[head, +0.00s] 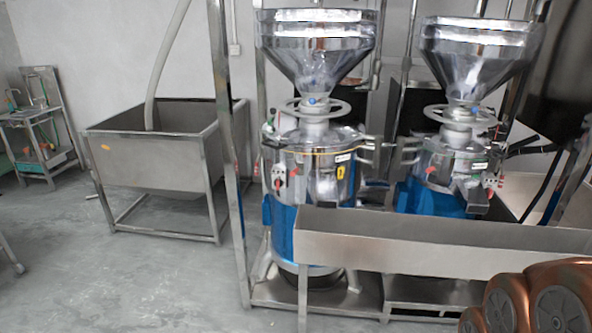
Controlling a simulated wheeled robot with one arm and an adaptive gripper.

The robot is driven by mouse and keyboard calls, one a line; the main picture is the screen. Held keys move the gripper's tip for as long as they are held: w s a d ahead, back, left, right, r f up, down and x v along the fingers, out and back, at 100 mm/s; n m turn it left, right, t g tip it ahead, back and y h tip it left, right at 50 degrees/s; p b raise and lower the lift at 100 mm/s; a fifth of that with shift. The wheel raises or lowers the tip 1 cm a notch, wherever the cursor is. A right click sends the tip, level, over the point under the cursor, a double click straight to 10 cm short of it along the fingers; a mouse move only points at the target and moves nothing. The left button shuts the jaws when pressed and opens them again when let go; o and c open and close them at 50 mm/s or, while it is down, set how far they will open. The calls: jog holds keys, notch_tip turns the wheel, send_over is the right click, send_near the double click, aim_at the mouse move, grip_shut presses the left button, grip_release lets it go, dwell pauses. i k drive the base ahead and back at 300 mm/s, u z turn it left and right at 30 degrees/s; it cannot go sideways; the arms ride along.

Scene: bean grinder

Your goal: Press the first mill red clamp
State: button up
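Two steel mills with blue lower bodies stand behind a long trough in the head view: the left mill (322,180) and the right mill (448,170). Each has a large funnel hopper on top, with a handwheel (318,107) below it on the left mill. A small red part (279,170) shows on the left mill's front left side, and another red part (304,170) is just right of it. They are too small to tell which is the clamp. The right mill also has small red parts on its front.
The long steel trough (420,245) runs in front of the mills. A steel upright post (229,150) stands left of the left mill. A rectangular steel tank (150,160) on legs is further left. The grey floor (110,270) at lower left is mostly clear.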

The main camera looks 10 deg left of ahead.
aim_at(294, 172)
jog(key=k, duration=0.65)
jog(key=u, duration=0.25)
jog(key=i, duration=0.4)
jog(key=u, duration=1.05)
jog(key=i, duration=1.7)
jog(key=z, duration=0.05)
